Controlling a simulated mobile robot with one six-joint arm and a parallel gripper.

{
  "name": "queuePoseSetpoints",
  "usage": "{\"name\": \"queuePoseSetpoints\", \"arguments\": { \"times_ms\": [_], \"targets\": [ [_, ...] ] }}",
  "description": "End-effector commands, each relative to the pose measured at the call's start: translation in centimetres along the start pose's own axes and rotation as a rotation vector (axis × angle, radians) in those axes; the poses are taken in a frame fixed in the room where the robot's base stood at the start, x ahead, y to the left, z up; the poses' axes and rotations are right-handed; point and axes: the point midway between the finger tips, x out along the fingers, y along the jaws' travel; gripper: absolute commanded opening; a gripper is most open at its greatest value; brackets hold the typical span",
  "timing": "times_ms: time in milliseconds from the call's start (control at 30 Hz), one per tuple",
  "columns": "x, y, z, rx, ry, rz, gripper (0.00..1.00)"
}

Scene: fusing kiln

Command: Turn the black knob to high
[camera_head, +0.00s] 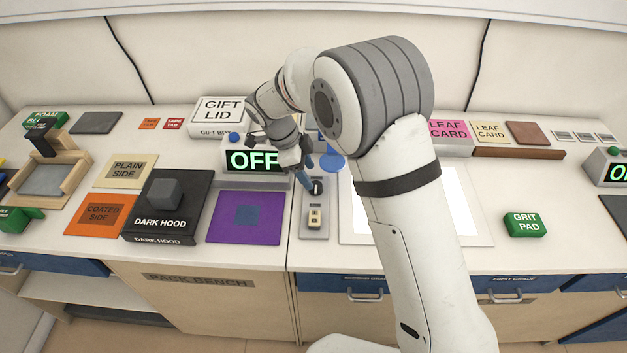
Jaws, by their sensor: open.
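The black knob (317,187) sits on a grey control plate (314,230) on the bench, just right of the purple mat. My gripper (308,182) is open and reaches down at the knob from above and behind. A blue fingertip is close beside the knob's left side; I cannot tell whether it touches. The knob's pointer and any markings are too small to read. A small beige switch (315,217) is on the same plate, nearer the front. A display (252,160) behind and to the left reads OFF in green.
A purple mat (222,230) and the dark hood box (165,212) lie left of the plate. A bright white panel (353,222) lies right, partly hidden by my arm. The gift lid box (222,112) stands behind the display. A green grit pad (524,224) is farther right.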

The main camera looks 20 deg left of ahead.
Motion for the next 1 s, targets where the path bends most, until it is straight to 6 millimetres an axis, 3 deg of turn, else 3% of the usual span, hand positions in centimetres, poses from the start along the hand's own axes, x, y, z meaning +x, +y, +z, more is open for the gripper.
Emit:
{"name": "queuePoseSetpoints", "arguments": {
  "times_ms": [300, 633, 1000],
  "targets": [
    [4.2, 0.0, -0.1, -0.001, 0.000, 0.002, 0.54],
    [4.7, 0.0, 0.0, -0.002, -0.001, 0.000, 0.54],
    [4.6, 0.0, 0.0, -0.003, -0.001, 0.000, 0.24]
  ]
}}
